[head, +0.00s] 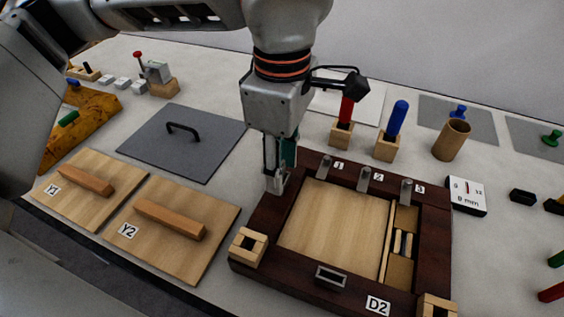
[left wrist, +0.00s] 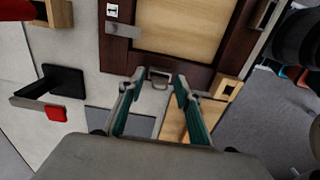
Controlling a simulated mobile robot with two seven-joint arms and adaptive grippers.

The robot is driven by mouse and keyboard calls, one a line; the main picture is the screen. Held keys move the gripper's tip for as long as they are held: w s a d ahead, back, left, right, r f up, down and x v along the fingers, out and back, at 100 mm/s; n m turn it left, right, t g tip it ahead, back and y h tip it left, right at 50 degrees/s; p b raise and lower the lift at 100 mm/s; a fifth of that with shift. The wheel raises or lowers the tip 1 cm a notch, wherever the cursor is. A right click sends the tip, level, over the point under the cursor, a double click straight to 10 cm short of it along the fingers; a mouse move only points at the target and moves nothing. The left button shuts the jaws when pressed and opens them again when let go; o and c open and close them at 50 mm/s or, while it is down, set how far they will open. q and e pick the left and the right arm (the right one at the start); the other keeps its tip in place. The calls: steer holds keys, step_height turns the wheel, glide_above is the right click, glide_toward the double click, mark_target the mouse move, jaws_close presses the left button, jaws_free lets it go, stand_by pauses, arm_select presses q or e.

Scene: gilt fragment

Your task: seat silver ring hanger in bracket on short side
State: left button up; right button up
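The dark wooden frame (head: 433,240), marked D2, lies flat on the table with a pale wooden panel inside. My left gripper (head: 275,184) points down at the left short side of the frame. In the left wrist view its two fingers (left wrist: 158,80) are apart. A small silver ring-shaped piece (left wrist: 158,74), apparently the ring hanger, is between the fingertips at the frame's edge. Narrow gaps seem to show on both sides of it. I cannot tell how it sits in a bracket; the fingers hide that spot in the head view. My right gripper is not in view.
Metal tabs (head: 363,180) line the frame's back side, and a rectangular metal fitting (head: 330,278) is on its front side. A corner block (head: 248,246) is at its front left. Board Y2 (head: 160,255) lies to the left. Red and blue pegs (head: 396,120) stand behind.

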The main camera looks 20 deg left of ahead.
arm_select(q)
step_height(320, 180, up, 12)
steer(key=p, duration=0.2)
steer(key=shift+r, duration=0.25)
stand_by(0.5)
